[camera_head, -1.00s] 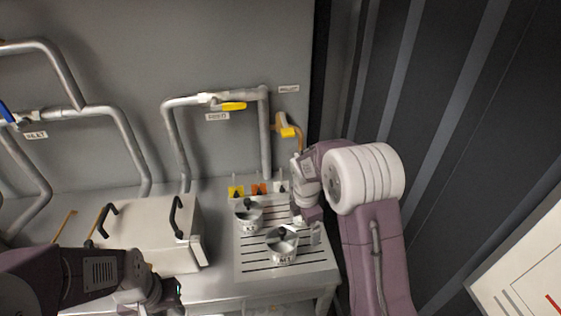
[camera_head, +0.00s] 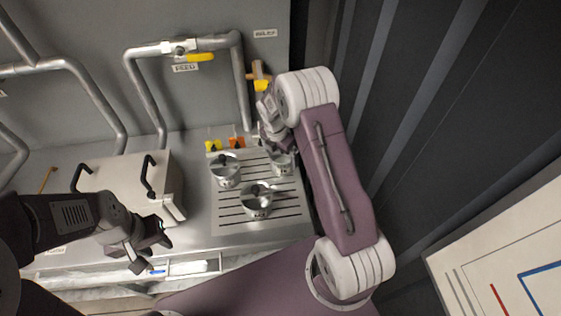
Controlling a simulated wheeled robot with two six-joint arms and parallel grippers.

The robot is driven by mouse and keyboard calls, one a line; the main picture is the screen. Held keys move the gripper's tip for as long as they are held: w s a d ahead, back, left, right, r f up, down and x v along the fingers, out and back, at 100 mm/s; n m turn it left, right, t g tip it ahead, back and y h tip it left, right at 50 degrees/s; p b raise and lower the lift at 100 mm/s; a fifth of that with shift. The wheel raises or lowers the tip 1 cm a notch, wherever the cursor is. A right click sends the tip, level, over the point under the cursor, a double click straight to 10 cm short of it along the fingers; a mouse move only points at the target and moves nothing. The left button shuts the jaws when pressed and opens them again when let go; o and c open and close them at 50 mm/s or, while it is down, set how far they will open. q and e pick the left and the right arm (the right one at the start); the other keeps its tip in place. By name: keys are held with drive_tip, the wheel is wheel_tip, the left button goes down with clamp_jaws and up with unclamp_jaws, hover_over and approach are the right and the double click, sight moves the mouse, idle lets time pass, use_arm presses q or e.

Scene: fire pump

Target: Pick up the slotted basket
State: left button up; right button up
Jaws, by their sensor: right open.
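Three small round metal vessels stand on the slotted drain board (camera_head: 232,221): one at the back left (camera_head: 226,176), one at the front (camera_head: 257,205), and one at the back right (camera_head: 282,168). I cannot tell which is the slotted basket; their walls are too small to read. The left and front ones have dark knobs or handles on top. My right gripper (camera_head: 272,136) is open, just behind and above the back right vessel, partly hidden by its own arm. My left gripper (camera_head: 152,250) appears open and empty, in front of the white lidded box, well left of the vessels.
The white box (camera_head: 120,180) with two black handles stands left of the drain board. Yellow and orange tags (camera_head: 236,142) stand along the board's back edge. Pipes and a yellow-handled valve (camera_head: 200,57) rise behind. A dark ribbed wall closes off the right.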

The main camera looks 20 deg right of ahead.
wheel_tip(320, 180, down, 2)
drive_tip(key=shift+f, duration=0.1)
drive_tip(key=shift+w+d+f, duration=0.1)
drive_tip(key=shift+w+d, duration=0.05)
drive_tip(key=c, duration=1.3)
wheel_tip(320, 180, up, 5)
drive_tip(key=shift+f+b, duration=0.2)
drive_tip(key=shift+b, duration=0.1)
drive_tip(key=s+d+r, duration=0.2)
drive_tip(key=s+r, duration=0.4)
drive_tip(key=s, duration=0.5)
drive_tip(key=shift+s+d+r+b, duration=0.25)
drive_tip(key=shift+d+r+b, duration=0.05)
drive_tip(key=shift+b, duration=0.05)
